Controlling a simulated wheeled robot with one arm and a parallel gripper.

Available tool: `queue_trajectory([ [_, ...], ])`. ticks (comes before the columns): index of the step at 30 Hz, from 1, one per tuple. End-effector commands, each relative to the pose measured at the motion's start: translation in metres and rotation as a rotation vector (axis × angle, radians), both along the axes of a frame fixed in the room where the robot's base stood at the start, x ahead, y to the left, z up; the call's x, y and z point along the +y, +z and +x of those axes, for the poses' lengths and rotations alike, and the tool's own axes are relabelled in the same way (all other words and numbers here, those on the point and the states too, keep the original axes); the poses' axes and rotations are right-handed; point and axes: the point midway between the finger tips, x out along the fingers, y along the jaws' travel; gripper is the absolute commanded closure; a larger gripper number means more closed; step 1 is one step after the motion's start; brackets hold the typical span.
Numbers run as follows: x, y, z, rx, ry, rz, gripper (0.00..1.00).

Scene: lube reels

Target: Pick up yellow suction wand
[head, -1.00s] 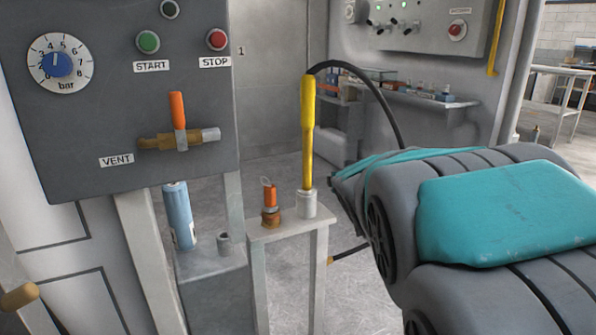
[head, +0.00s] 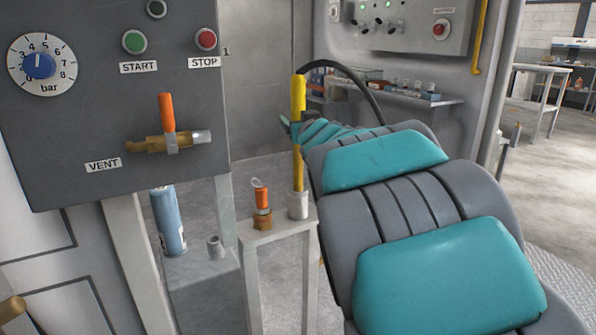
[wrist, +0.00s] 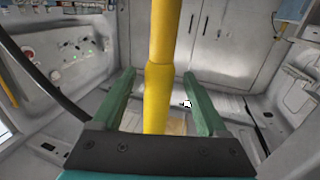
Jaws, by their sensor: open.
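The yellow suction wand (head: 298,95) stands upright in a pale round holder (head: 298,206) on a narrow grey stand. A black hose curves from its top to the right. My teal-fingered gripper (head: 297,127) is at the wand's upper part and hides a short stretch of it. In the wrist view, my gripper (wrist: 158,75) is open, with the yellow wand (wrist: 159,65) between its two green fingers. Gaps show on both sides of the wand, and neither finger touches it.
An orange-topped brass fitting (head: 262,207) stands beside the holder on the grey stand (head: 275,232). A control panel (head: 105,100) with an orange-handled vent valve (head: 167,130) is at left. A blue canister (head: 168,222) stands below it. A shelf (head: 415,98) with small items is behind.

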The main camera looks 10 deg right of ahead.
Motion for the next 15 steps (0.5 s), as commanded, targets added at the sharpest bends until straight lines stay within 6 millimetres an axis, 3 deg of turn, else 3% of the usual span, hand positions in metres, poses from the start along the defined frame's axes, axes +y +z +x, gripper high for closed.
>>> queue_trajectory([
  [7, 0.001, 0.001, 0.032, 0.002, -0.001, -0.002, 0.24],
  [15, 0.001, 0.001, 0.038, 0.002, -0.001, 0.000, 0.24],
])
